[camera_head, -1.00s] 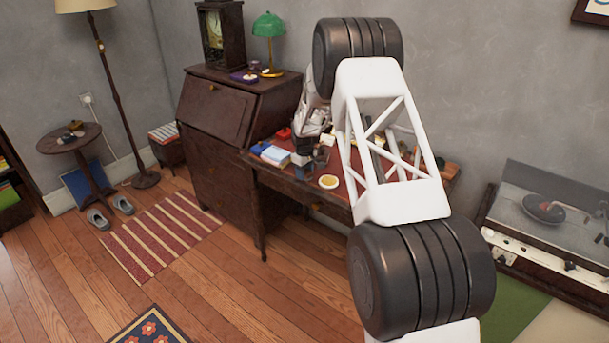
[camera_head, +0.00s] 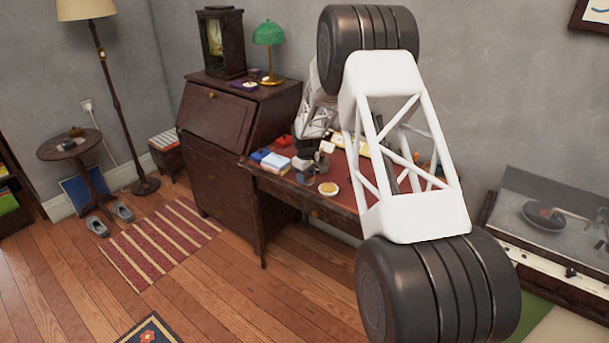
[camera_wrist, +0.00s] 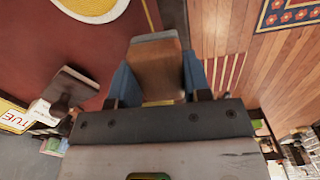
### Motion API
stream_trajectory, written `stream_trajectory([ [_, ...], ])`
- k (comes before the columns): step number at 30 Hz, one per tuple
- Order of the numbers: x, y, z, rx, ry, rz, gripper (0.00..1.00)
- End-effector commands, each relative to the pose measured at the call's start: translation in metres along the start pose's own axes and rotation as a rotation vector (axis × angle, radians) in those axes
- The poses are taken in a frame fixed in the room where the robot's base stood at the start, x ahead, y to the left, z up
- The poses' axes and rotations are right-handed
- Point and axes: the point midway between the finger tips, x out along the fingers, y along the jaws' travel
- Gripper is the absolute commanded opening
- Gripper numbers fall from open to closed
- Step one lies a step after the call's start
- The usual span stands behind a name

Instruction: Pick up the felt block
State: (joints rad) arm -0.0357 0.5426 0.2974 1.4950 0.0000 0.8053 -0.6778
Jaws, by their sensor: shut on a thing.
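The felt block (camera_wrist: 158,72) is a brown wooden block with a grey felt layer along its far end. In the wrist view my gripper (camera_wrist: 160,80) is shut on it, with a blue finger pressed against each side. The fingers hide its sides and the gripper body hides its near end. In the camera_head view my white and black arm reaches over the desk (camera_head: 290,192) and covers much of its top. The gripper and block are too small there to make out clearly.
A round yellow disc with a white rim (camera_head: 328,188) lies near the desk's front edge. A brown stamp-like object (camera_wrist: 72,88) and a calendar (camera_wrist: 14,117) show left of the gripper. A white and blue book (camera_head: 275,163) lies at the desk's left.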

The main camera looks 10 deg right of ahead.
Motion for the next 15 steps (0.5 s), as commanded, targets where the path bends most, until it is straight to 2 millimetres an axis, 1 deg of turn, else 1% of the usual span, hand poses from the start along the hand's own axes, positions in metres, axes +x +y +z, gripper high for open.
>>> stream_trajectory([
  [3,-0.002,-0.012,0.015,0.000,-0.001,-0.001,0.20],
  [15,-0.007,-0.052,0.064,0.000,-0.001,-0.001,0.20],
])
